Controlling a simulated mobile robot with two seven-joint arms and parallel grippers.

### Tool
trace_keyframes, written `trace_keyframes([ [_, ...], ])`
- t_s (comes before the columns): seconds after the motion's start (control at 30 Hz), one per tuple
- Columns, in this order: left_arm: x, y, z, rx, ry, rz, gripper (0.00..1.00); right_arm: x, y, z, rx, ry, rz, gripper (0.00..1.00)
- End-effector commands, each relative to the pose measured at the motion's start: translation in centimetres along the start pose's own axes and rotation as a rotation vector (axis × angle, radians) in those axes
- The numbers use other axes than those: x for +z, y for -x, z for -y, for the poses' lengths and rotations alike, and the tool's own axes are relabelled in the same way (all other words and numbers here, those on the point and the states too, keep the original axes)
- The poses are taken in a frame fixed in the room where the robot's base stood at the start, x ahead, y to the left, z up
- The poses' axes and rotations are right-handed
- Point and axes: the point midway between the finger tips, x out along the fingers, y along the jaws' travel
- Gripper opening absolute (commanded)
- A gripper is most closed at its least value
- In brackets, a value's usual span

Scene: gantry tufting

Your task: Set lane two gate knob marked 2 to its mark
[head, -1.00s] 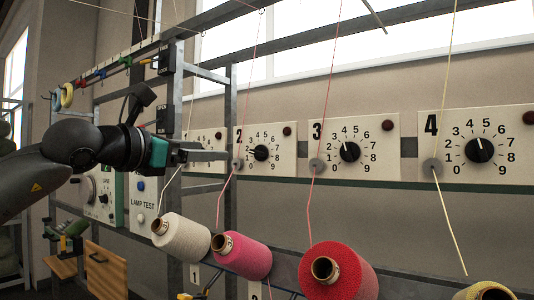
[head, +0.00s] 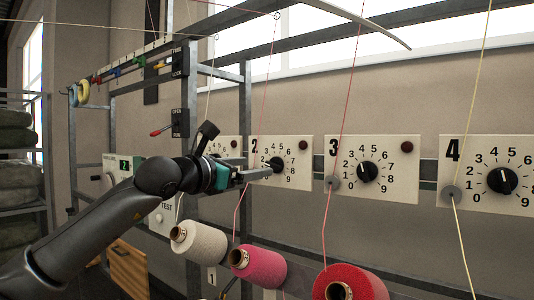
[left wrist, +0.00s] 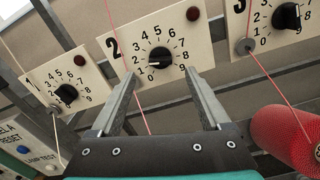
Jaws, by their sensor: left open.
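The lane two plate (head: 299,175), marked 2, carries a black gate knob (head: 276,164) inside a dial numbered 0 to 9. In the left wrist view the knob (left wrist: 160,57) stands clear, its white pointer turned to the left near the low numbers. My left gripper (head: 258,175) reaches toward this plate from the left in the head view, and its fingertips overlap the dial's left edge there. In the left wrist view its two fingers (left wrist: 162,80) are spread apart with nothing between them, below the knob. The right gripper is in neither view.
Plates marked 3 (head: 385,190) and 4 (head: 508,200) with similar knobs stand to the right. Yarn cones in white (head: 192,238), pink (head: 262,268) and red (head: 352,284) sit below. Thin threads run upward in front of the plates.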

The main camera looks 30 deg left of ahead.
Motion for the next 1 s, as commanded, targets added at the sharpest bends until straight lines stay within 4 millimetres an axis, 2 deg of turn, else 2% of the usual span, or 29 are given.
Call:
trace_keyframes([
  [0.03,0.5,-0.9,0.0,-0.003,0.004,0.001,0.80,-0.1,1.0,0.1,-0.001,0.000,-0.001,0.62],
  [0.1,0.5,-2.0,0.0,-0.003,0.003,0.002,0.80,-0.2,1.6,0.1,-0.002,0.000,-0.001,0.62],
  [0.4,0.2,-5.6,0.0,-0.002,0.000,0.001,0.80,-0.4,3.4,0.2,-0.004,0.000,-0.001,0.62],
  [0.83,0.0,-6.3,0.1,-0.001,-0.001,0.001,0.80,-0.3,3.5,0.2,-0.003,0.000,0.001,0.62],
  [1.0,0.0,-6.3,0.1,-0.001,-0.001,0.001,0.61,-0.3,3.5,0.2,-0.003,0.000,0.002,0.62],
])
